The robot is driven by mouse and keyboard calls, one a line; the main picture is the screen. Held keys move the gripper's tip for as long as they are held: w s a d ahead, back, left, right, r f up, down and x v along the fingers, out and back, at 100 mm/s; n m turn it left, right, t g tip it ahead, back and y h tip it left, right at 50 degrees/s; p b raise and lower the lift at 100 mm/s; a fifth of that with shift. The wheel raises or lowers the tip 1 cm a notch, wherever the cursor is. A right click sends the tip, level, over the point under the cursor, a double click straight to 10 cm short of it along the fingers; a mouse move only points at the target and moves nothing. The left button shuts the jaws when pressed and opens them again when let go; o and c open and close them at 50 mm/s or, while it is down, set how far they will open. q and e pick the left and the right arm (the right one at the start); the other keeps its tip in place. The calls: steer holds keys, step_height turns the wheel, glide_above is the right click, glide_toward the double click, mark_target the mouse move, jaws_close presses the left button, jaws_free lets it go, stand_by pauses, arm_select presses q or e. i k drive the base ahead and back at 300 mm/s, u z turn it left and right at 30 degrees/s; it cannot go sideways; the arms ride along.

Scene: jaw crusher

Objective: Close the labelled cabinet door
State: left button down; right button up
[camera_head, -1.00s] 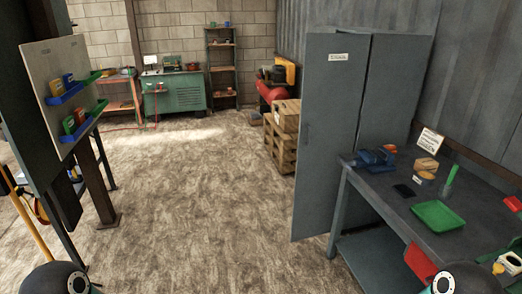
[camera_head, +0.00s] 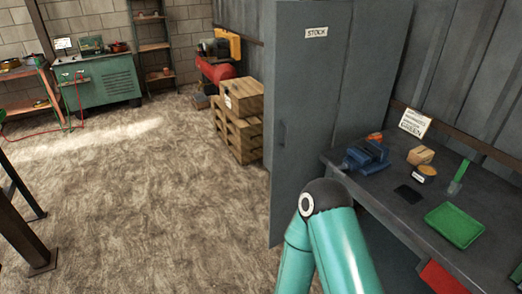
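The grey cabinet door (camera_head: 300,90) with a white "STOCK" label (camera_head: 316,32) stands upright right of centre. Its handle (camera_head: 283,133) is near its left edge. The door appears to stand ajar, angled out from the grey cabinet (camera_head: 372,75) behind it; the size of the gap cannot be told. My teal right arm rises from the bottom in front of the door's lower right part and hides it. Neither gripper shows in this view.
A workbench (camera_head: 400,215) stands right of the door, with a blue vise (camera_head: 364,156) and a green tray (camera_head: 454,225). Wooden crates (camera_head: 240,120) stand left behind the door. The floor (camera_head: 150,200) left of the door is clear.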

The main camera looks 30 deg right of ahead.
mark_target(311, 37)
steer(key=z, duration=0.4)
steer(key=i, duration=1.1)
steer(key=z, duration=0.95)
steer(key=i, duration=0.4)
steer(key=z, duration=0.35)
steer(key=k, duration=0.85)
steer(key=z, duration=0.2)
steer(key=i, duration=0.85)
steer(key=u, duration=0.05)
